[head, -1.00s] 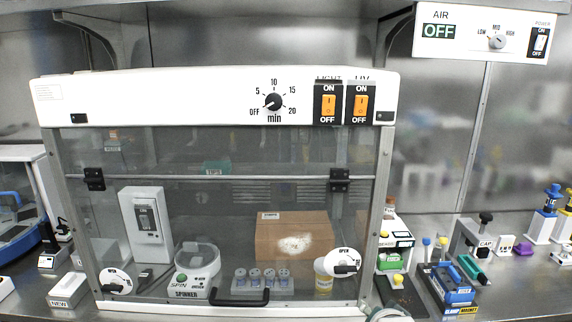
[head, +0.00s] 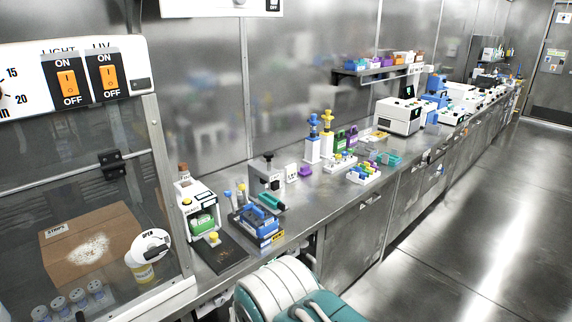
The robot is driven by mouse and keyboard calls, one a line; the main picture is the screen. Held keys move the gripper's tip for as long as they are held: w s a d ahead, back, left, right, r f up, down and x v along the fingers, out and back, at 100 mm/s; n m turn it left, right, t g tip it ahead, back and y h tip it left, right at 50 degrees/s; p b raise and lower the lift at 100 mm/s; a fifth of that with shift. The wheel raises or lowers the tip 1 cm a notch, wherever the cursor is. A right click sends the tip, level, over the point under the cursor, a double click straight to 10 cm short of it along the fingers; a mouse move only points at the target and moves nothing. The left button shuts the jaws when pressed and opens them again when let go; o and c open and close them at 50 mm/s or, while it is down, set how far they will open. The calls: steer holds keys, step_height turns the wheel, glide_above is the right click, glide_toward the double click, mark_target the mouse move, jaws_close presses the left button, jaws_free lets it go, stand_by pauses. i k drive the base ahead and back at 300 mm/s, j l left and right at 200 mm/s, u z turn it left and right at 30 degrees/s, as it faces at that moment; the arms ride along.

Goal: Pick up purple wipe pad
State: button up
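White and teal parts of my own body show at the bottom edge. My gripper is not in view.
A glass-fronted cabinet (head: 158,190) stands at left. Nearer on the bench are a blue rack (head: 258,222), a dark flat plate (head: 222,254) and a clamp device (head: 266,174). Racks with coloured caps (head: 363,174) stand right of the block. The floor (head: 460,230) at right is clear.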

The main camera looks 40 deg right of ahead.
mark_target(305, 170)
steer(key=z, duration=1.25)
steer(key=i+u, duration=0.1)
steer(key=u, duration=0.4)
steer(key=i+l+u, duration=0.4)
steer(key=l, duration=0.2)
steer(key=l+u, duration=0.2)
steer(key=l, duration=0.15)
steer(key=i+l+u, duration=0.2)
steer(key=l, duration=0.2)
